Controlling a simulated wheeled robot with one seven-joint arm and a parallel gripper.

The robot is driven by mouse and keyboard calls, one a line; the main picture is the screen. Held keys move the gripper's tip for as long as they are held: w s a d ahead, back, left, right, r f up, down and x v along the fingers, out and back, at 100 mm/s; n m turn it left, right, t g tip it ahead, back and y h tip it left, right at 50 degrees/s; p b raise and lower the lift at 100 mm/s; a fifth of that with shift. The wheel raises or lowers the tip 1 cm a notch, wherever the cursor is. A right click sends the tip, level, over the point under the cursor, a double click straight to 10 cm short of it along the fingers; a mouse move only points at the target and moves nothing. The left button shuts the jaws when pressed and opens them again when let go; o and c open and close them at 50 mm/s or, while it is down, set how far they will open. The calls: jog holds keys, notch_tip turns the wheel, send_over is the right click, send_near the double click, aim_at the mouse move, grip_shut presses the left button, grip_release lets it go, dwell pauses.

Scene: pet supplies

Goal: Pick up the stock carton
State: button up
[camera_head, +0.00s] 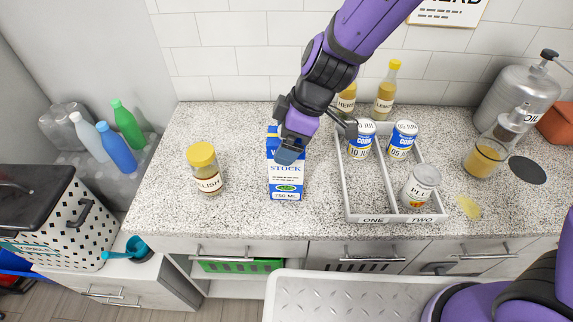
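The stock carton (285,183) is a blue and white box labelled STOCK and 750 ML, upright on the speckled counter. My gripper (289,151) is at the carton's upper part, coming down from above and behind. One grey-blue fingertip overlaps the carton's upper front face and hides part of its top and label. The other fingertip is not clearly visible. I cannot tell whether the fingers are open or shut on the carton, or whether they touch it.
A yellow-lidded relish jar (206,168) stands to the left. Two bottles, one labelled lemon (386,92), stand behind. The counter (240,215) is clear in front.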

grip_shut()
dwell(0.4)
